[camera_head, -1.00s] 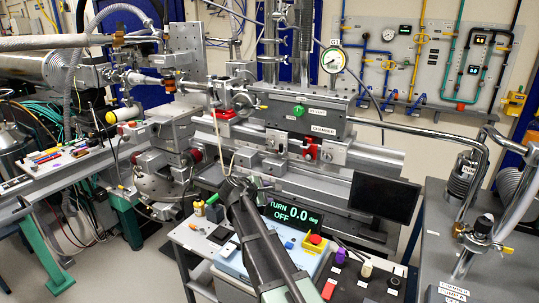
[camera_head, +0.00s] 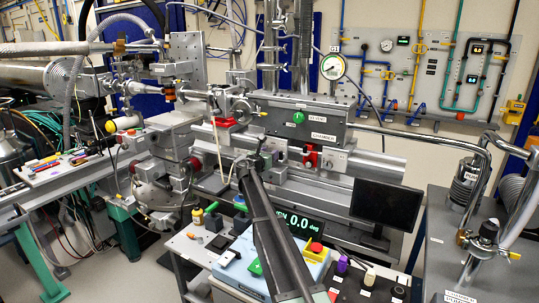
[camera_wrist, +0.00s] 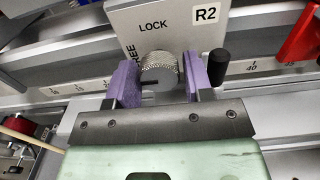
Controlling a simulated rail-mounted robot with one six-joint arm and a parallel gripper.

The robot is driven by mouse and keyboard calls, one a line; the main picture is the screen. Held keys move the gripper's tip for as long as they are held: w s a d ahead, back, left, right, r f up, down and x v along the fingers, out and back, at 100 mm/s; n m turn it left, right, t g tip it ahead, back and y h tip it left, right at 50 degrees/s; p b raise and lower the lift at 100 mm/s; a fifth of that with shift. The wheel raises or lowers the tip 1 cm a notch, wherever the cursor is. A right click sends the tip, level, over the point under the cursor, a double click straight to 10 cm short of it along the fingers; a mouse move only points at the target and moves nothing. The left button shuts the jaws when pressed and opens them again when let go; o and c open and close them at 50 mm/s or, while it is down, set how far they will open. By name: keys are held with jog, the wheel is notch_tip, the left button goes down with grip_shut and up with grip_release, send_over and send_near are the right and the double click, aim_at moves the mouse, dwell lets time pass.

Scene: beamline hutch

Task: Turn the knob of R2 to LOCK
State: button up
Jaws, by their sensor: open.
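In the wrist view the knurled metal knob (camera_wrist: 158,70) stands out from a pale plate (camera_wrist: 130,22) marked LOCK above it and FREE on its left, with an R2 label (camera_wrist: 206,14). A short dark mark on the knob points left, toward FREE. My gripper (camera_wrist: 161,82) is open, with one purple pad on each side of the knob. The right pad is close to the knob, and I cannot tell whether either pad touches it. In the head view my gripper (camera_head: 250,164) is at the bench's lower rail, and the R2 knob cannot be made out there.
A black handle (camera_wrist: 219,66) stands just right of the right pad. A red part (camera_wrist: 301,36) is farther right, and a scaled rail (camera_wrist: 75,88) runs behind. In the head view a monitor (camera_head: 386,204) stands to the right, and my arm partly covers a green-digit display (camera_head: 303,224).

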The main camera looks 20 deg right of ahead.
jog(key=shift+w+d, duration=0.15)
jog(key=shift+d, duration=0.05)
jog(key=c, duration=0.6)
jog(key=shift+c, duration=0.2)
